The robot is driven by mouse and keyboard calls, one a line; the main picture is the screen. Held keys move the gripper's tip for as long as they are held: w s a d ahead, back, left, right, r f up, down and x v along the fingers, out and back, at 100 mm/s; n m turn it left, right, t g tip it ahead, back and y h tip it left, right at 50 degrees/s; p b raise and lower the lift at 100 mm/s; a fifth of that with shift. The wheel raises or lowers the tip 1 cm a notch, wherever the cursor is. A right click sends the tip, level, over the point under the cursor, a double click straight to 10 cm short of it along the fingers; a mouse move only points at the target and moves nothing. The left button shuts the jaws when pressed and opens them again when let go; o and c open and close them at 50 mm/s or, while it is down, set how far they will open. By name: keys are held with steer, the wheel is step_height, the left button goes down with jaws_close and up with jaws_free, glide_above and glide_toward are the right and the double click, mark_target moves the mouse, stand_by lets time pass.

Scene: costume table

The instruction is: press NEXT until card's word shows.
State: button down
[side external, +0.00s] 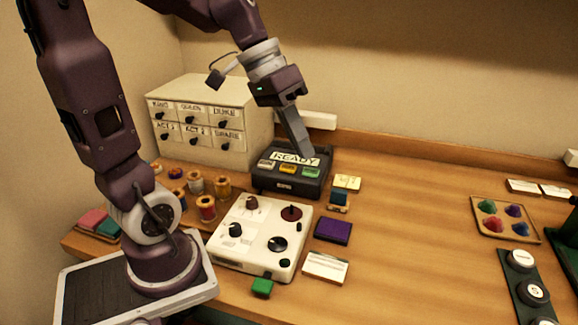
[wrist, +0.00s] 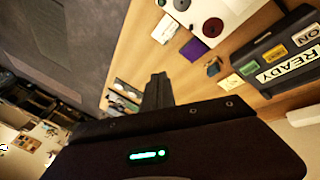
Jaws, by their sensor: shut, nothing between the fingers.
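A dark device (side external: 264,184) stands at the table's back, its display (side external: 287,160) reading READY. Its front has a pale button (side external: 266,164), a yellow button (side external: 288,168) and a green button (side external: 311,172); I cannot read which is NEXT. The device (wrist: 258,41) also shows at the right of the wrist view. My gripper (side external: 307,152) is shut and empty, its tips over the display's right end in the side view; contact cannot be told. A pale yellow card (side external: 347,182) lies right of the device, and a white card (side external: 325,267) nearer the front. Their words are too small to read.
A white panel with knobs (side external: 225,250) lies in front of the device, with thread spools (side external: 207,208) to its left. A labelled drawer cabinet (side external: 240,100) stands behind left. A purple block (side external: 333,230) lies right of the panel. The table's middle right is clear.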

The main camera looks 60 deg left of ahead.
steer(key=w+a+f+n+t+h, duration=0.1)
steer(key=w+a+f, duration=0.15)
steer(key=a, duration=0.35)
steer(key=w+a+f+t, duration=0.1)
steer(key=w+a, duration=0.3)
steer(key=a, duration=0.1)
steer(key=n+t, duration=0.1)
steer(key=t, duration=0.1)
glide_above(284, 167)
step_height(284, 167, down, 4)
steer(key=shift+w+a+f, duration=0.1)
steer(key=shift+f, duration=4.35)
steer(key=shift+f, duration=0.15)
steer(key=shift+f, duration=0.25)
